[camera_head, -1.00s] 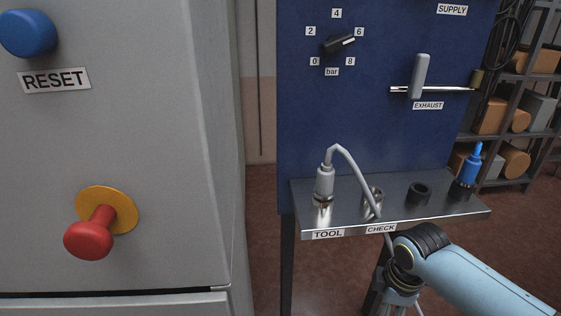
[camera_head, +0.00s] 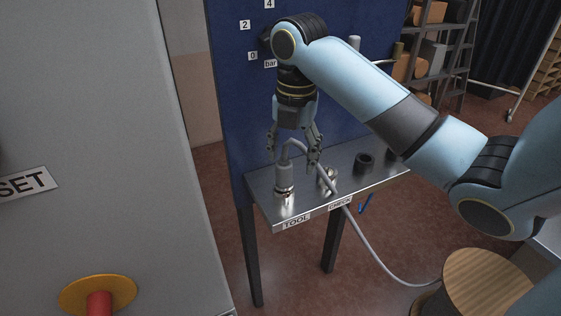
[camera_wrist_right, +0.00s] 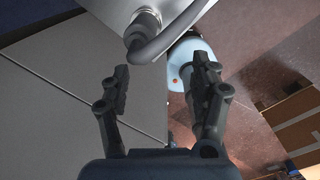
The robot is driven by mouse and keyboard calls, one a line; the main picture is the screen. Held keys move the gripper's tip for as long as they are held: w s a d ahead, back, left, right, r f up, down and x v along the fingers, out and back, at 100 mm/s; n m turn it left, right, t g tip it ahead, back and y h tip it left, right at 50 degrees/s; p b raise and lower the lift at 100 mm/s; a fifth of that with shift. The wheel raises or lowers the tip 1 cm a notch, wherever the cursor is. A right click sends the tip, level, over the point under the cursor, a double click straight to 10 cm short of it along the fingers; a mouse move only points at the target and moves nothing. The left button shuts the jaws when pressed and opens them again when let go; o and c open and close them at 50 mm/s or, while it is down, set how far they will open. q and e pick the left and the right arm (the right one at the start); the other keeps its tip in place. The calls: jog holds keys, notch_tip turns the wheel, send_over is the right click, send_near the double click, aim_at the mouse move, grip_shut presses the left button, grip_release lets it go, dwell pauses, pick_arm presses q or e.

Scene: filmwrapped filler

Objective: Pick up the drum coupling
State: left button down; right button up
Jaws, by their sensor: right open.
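A grey coupling with a bent grey hose, which looks like the drum coupling (camera_head: 284,178), stands upright at the left end of the metal shelf, behind the TOOL label. My right gripper (camera_head: 292,158) points down over it, open and empty, with its fingers spread around the top of the hose bend. In the right wrist view the coupling (camera_wrist_right: 144,24) and its hose lie beyond the open fingertips (camera_wrist_right: 163,78). Contact cannot be told. My left gripper is out of view.
The blue panel (camera_head: 235,110) rises behind. A grey cabinet (camera_head: 110,150) fills the left. The hose hangs down toward a round wooden top (camera_head: 490,285).

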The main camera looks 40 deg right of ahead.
aim_at(284, 159)
jog(key=w+r+n, duration=0.1)
jog(key=w+d+r+n, duration=0.1)
jog(key=r+n, duration=0.1)
jog(key=shift+w+d+r, duration=0.15)
jog(key=shift+w, duration=0.25)
jog(key=shift+d+n, duration=0.1)
jog(key=shift+n, duration=0.2)
notch_tip(284, 159, down, 6)
jog(key=b, duration=0.5)
jog(key=shift+r+b, duration=0.2)
jog(key=shift+b, duration=0.1)
jog(key=f, duration=0.1)
jog(key=f+p, duration=0.1)
jog(key=f, duration=0.2)
jog(key=shift+w+a, duration=0.2)
jog(key=shift+a, duration=0.1)
jog(key=shift+f, duration=0.45)
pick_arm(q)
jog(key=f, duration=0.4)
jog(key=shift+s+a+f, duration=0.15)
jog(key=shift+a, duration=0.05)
pick_arm(e)
grip_shut()
